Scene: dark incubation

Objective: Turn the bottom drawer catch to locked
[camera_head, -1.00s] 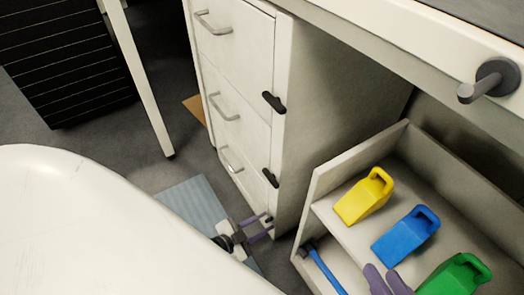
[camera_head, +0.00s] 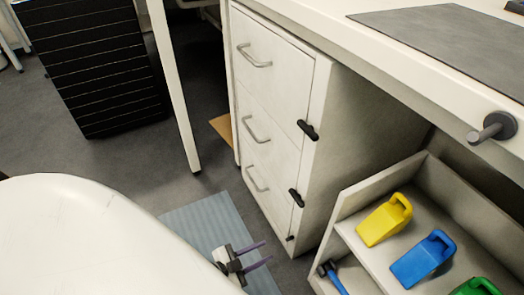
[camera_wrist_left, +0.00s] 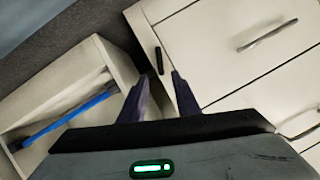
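The white drawer cabinet (camera_head: 330,150) has three drawers with grey handles and dark catches at their right edge. The top catch (camera_head: 307,130) and middle catch (camera_head: 296,198) lie slantwise across the edge strip. The bottom catch (camera_head: 290,238) looks short and small in the head view. In the left wrist view the bottom catch (camera_wrist_left: 159,60) is a dark bar roughly along the strip, beyond the gap between my fingertips. My left gripper (camera_head: 262,253) is open and empty, apart from the catch, in front of the cabinet's lower part.
An open white shelf unit (camera_head: 345,215) right of the cabinet holds yellow (camera_head: 385,220), blue (camera_head: 425,258) and green (camera_head: 476,287) scoop-like objects, and a blue-handled tool (camera_head: 332,275). A blue-grey mat (camera_head: 205,225) lies on the floor. A worktop (camera_head: 400,70) overhangs the cabinet.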

